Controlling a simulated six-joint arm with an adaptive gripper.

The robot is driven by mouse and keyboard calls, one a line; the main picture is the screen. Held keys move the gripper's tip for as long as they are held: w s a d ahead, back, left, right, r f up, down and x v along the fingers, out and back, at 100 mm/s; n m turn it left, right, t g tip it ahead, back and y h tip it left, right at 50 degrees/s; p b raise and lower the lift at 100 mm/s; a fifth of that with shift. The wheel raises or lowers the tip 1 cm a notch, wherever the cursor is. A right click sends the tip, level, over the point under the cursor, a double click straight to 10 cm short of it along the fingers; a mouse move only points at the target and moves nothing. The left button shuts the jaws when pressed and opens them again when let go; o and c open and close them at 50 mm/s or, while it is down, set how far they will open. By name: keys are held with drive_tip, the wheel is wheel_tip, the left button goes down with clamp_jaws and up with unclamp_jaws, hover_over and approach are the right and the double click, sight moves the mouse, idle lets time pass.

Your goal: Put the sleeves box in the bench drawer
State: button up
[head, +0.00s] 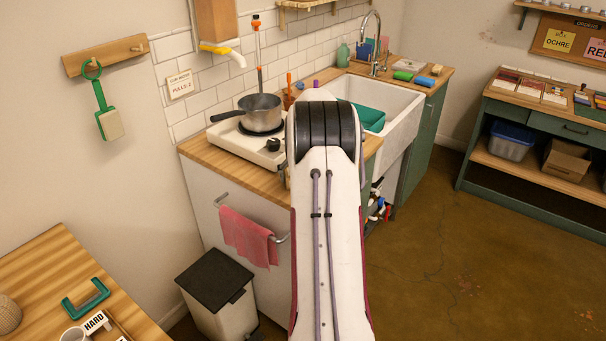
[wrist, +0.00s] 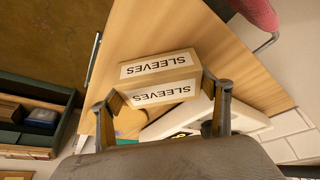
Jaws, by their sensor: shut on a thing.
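The sleeves box (wrist: 158,78) is a light brown carton with SLEEVES labels, which read upside down in the wrist view. My gripper (wrist: 163,112) is shut on it, with one finger at each side. A wooden surface lies behind the box; I cannot tell whether they touch. In the head view my arm hides the gripper and the box. The green bench (head: 484,140) stands at the far right, with a drawer (head: 566,128) under its top that looks closed. The bench also shows at the left of the wrist view (wrist: 68,101).
A hob with a grey pot (head: 260,112) and a white sink (head: 398,110) with a teal basin (head: 366,117) line the wall. A blue bin (head: 510,141) and a cardboard box (head: 567,160) sit on the bench's lower shelf. The brown floor (head: 450,250) before the bench is clear.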

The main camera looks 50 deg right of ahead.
drive_tip(key=o, duration=1.3)
drive_tip(key=shift+f, duration=0.1)
drive_tip(key=v, duration=1.2)
